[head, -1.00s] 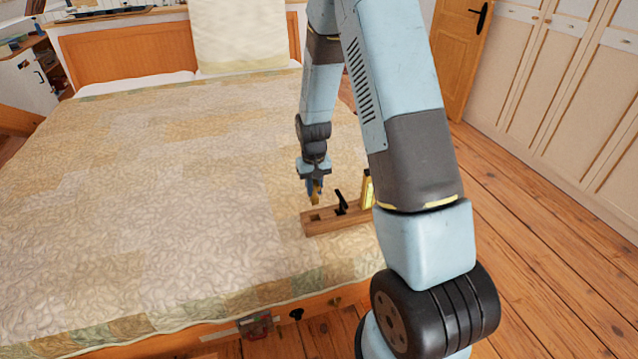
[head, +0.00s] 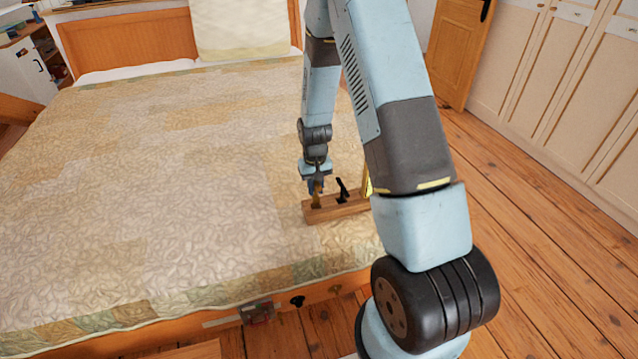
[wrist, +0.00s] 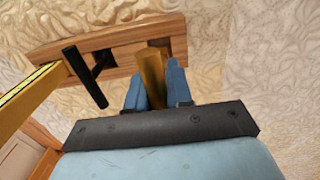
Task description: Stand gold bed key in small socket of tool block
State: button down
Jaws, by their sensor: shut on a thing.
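The gold bed key (wrist: 152,75) is held upright between the blue fingers of my gripper (wrist: 158,88). In the head view my gripper (head: 316,186) is over the left end of the wooden tool block (head: 330,211), with a little of the gold key showing under it. In the wrist view the key's far end meets the tool block (wrist: 115,35) near one end; the small socket is hidden behind the key, so I cannot tell whether the tip is inside it. A black T-handled tool (wrist: 84,72) stands in the block's dark middle socket.
The block lies on the quilted bed (head: 150,200) near its right edge. A yellow level-like bar (wrist: 35,90) stands at the block's other end, close to the black tool. The bed left of the block is clear.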

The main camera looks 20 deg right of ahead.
aim_at(316, 194)
jog(key=shift+f, duration=2.6)
jog(key=shift+f, duration=0.1)
jog(key=c, duration=0.9)
grip_release()
jog(key=shift+c, duration=0.2)
notch_tip(316, 194, up, 14)
jog(key=shift+w+f, duration=0.1)
jog(key=shift+f, duration=0.05)
